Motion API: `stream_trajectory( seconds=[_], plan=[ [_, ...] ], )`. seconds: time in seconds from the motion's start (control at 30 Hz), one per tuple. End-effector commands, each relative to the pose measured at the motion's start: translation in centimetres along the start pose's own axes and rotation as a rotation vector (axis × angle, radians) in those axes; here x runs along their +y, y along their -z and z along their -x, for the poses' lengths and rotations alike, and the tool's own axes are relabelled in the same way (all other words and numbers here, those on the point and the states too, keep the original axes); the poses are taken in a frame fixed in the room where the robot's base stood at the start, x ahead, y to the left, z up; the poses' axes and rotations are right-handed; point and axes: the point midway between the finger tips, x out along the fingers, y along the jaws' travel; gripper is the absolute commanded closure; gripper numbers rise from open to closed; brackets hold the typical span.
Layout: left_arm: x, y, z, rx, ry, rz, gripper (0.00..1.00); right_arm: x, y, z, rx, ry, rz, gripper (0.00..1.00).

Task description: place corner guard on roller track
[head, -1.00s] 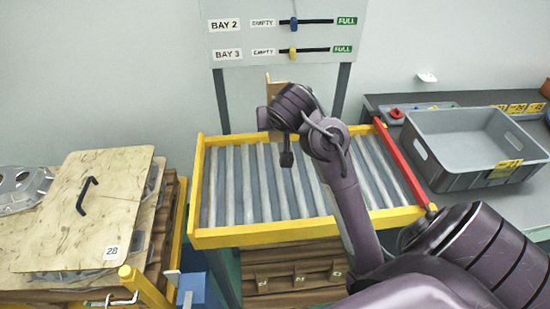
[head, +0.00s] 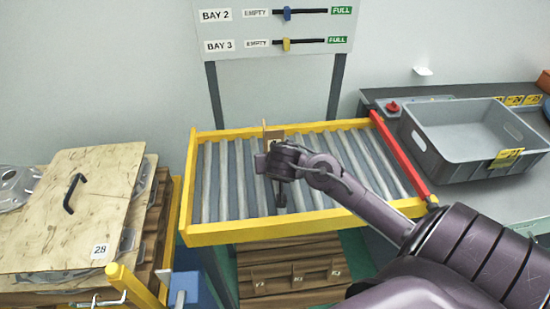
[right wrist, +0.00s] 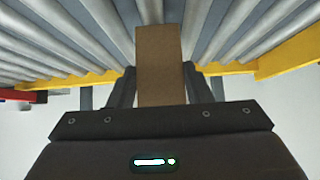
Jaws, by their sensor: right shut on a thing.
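The roller track (head: 215,235) has grey rollers in a yellow frame with a red bar on its right side. My right gripper (head: 268,150) is over the back middle of the track. The brown corner guard (head: 272,132) stands up just behind it, mostly hidden by the gripper and wrist. In the right wrist view the guard (right wrist: 159,60) is a flat brown strip between the two dark fingers of the gripper (right wrist: 158,92), which is shut on it. The rollers (right wrist: 60,40) show beyond it. I cannot tell whether the guard touches them. My left gripper is out of view.
A grey crate (head: 419,149) stands on the bench at right. A wooden board (head: 110,190) with a black handle lies on a stack at left. A bay sign (head: 235,30) stands behind the track. The rollers left and right of my arm are bare.

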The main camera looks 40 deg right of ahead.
Motion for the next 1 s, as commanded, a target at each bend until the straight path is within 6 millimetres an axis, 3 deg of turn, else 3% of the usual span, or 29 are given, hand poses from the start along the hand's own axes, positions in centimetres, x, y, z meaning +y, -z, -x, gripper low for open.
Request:
stream_trajectory(
  seconds=[0.13, 0.17, 0.3, 0.67, 0.77, 1.0],
  plan=[
    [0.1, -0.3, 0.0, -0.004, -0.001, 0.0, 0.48, 0.0, -0.1, 0.0, -0.003, -0.001, 0.001, 0.78],
    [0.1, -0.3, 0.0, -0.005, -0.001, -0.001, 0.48, 0.0, -0.1, 0.0, -0.004, -0.001, 0.002, 0.52],
    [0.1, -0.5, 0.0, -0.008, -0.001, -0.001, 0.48, 0.0, -0.1, 0.0, -0.003, -0.001, 0.002, 0.34],
    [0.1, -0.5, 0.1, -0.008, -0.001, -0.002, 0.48, -0.1, 0.0, 0.5, -0.002, 0.001, 0.002, 0.33],
    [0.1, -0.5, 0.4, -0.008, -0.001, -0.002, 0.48, -0.1, 0.0, 1.7, -0.003, 0.003, -0.001, 0.33],
    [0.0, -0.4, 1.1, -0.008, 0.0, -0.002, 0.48, -0.1, 0.1, 6.8, -0.002, 0.003, -0.003, 0.33]
  ],
)
